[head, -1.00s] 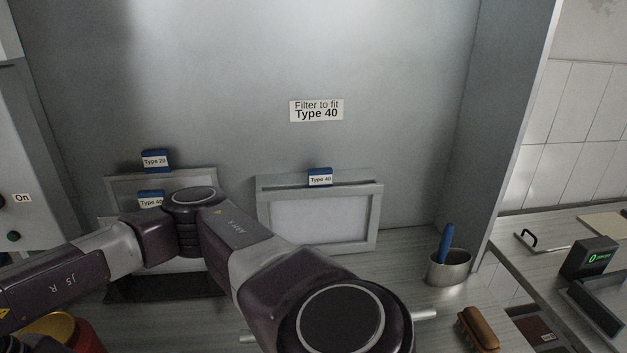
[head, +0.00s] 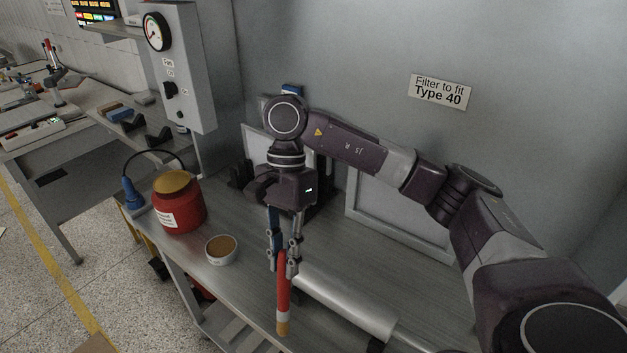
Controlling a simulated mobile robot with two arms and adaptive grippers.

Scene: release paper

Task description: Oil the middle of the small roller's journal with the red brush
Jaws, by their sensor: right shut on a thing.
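My right gripper (head: 282,264) is shut on the red brush (head: 283,292). The brush hangs nearly upright, with its light tan tip pointing down. The small roller (head: 345,304) is a silver cylinder lying across the worktop, just right of the brush. A thinner journal (head: 408,338) sticks out at its near right end. The roller's left end is partly hidden behind the gripper fingers and brush. I cannot tell whether the brush touches the roller. My left gripper is not in view.
A red jar (head: 180,207) with a tan top stands at the worktop's left edge. A small round tin (head: 221,249) with brown contents sits nearer. Framed filters (head: 395,214) lean at the back wall. A grey control box (head: 185,65) with a gauge hangs at left.

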